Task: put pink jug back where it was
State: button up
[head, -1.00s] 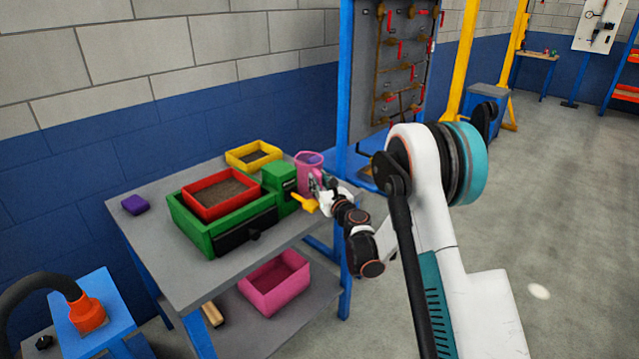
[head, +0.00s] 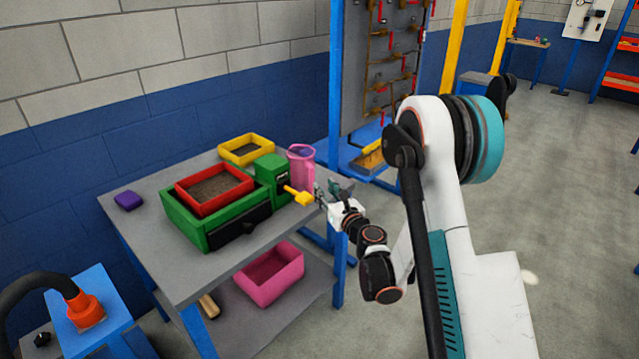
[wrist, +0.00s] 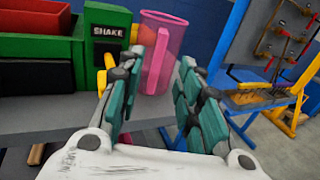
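The pink jug (head: 301,163) stands upright at the right end of the table, beside the green machine; it is see-through, with a handle. In the wrist view the jug (wrist: 161,35) stands ahead, its handle toward my gripper. My gripper (head: 326,190) is just off the table's right edge, in front of the jug. In the wrist view my gripper (wrist: 158,75) has its fingers wide apart with nothing held; the jug's lower part and handle show between and beyond them.
The green machine (head: 269,173) marked SHAKE has a yellow lever (head: 298,196) close to my gripper. A red tray (head: 190,206), a yellow tray (head: 235,157) and a purple block (head: 128,200) are on the grey table (head: 150,240). A pink bin (head: 277,290) is on the lower shelf.

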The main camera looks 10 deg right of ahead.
jog(key=s+d+r+m+g+h, duration=0.1)
jog(key=s+d+r+m+h, duration=0.4)
jog(key=r+m, duration=0.5)
jog(key=s+d+r+m+g+h, duration=0.1)
jog(key=s+d+r+m+h, duration=0.25)
jog(key=s+r+m, duration=0.65)
jog(key=s+a+f+m+g+y, duration=0.1)
jog(key=s+a+f+m+g, duration=0.1)
jog(key=s+m, duration=0.4)
jog(key=s+a+f+m+g+y, duration=0.1)
jog(key=s+a+f+m+g, duration=0.2)
jog(key=s+m, duration=0.3)
jog(key=s+a+f+m+g+y, duration=0.2)
jog(key=s+m, duration=0.4)
jog(key=s, duration=0.8)
jog(key=shift+s+a+f+m+g, duration=0.2)
jog(key=shift+s+f+m+g, duration=0.15)
jog(key=shift+f+g, duration=0.45)
